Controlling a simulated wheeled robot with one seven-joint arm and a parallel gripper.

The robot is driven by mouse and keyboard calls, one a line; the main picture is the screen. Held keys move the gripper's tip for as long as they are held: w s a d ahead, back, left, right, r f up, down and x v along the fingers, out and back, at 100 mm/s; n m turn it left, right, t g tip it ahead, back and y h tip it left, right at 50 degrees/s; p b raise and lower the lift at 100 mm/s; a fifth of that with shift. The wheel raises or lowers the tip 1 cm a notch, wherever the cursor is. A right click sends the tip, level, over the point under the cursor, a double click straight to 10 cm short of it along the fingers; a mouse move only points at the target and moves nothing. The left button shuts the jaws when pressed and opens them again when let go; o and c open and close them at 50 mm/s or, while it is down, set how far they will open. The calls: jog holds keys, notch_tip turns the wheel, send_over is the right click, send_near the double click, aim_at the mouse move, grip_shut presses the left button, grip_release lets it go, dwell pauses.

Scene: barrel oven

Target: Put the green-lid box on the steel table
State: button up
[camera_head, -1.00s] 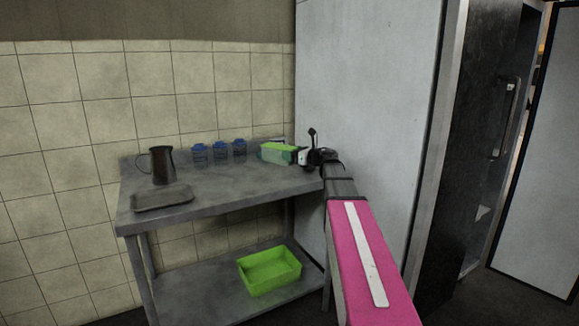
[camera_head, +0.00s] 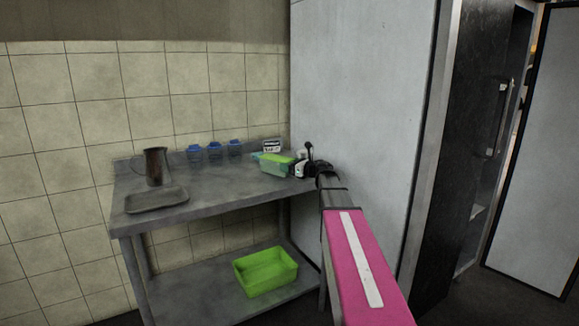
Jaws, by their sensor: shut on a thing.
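The green-lid box (camera_head: 277,166) has a light green lid and a clear, greenish body. It is at the right end of the steel table (camera_head: 222,182), at or just above the top; I cannot tell whether it touches. My gripper (camera_head: 296,168) reaches in from the right and is shut on the box's right end. The fingertips are small and partly hidden in this view.
Several blue-lidded jars (camera_head: 214,150) stand along the back of the table. A small sign (camera_head: 271,146) stands behind the box. A metal jug (camera_head: 157,166) and grey tray (camera_head: 157,199) are at the left. A green bin (camera_head: 265,272) is on the lower shelf. A grey panel rises at the right.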

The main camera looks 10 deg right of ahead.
jog(key=shift+f, duration=0.1)
jog(key=o, duration=1.6)
jog(key=shift+c, duration=0.2)
jog(key=shift+r, duration=0.2)
jog(key=v, duration=1.2)
jog(key=shift+d, duration=0.1)
